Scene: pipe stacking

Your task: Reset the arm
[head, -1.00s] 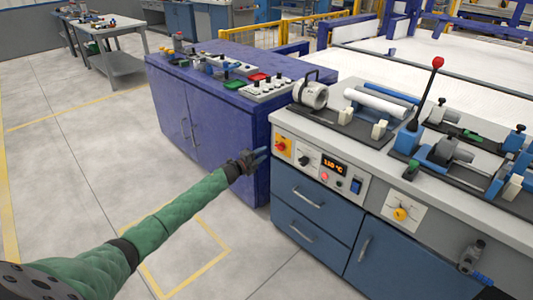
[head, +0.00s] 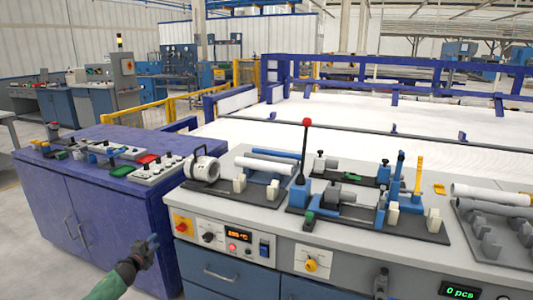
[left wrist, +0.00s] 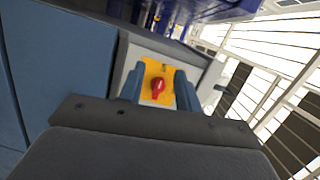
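My left gripper (head: 149,247) is in the lower left of the head view, in front of the gap between the purple cabinet and the counter's control panel. In the left wrist view its two blue fingers (left wrist: 160,90) stand apart. Nothing is held between them. A red rotary switch on a yellow plate (left wrist: 158,82) shows between the fingers, beyond them; it also shows in the head view (head: 182,225). Most of my left arm is out of the frame. My right gripper is not in view.
The purple cabinet (head: 110,215) carries trays and small parts. The counter (head: 270,218) holds a red-knobbed lever (head: 303,150), clamps and white pipes (head: 490,194). A grey fitting (head: 381,281) is on the counter's front. A railed white bed lies behind. Floor shows at far left.

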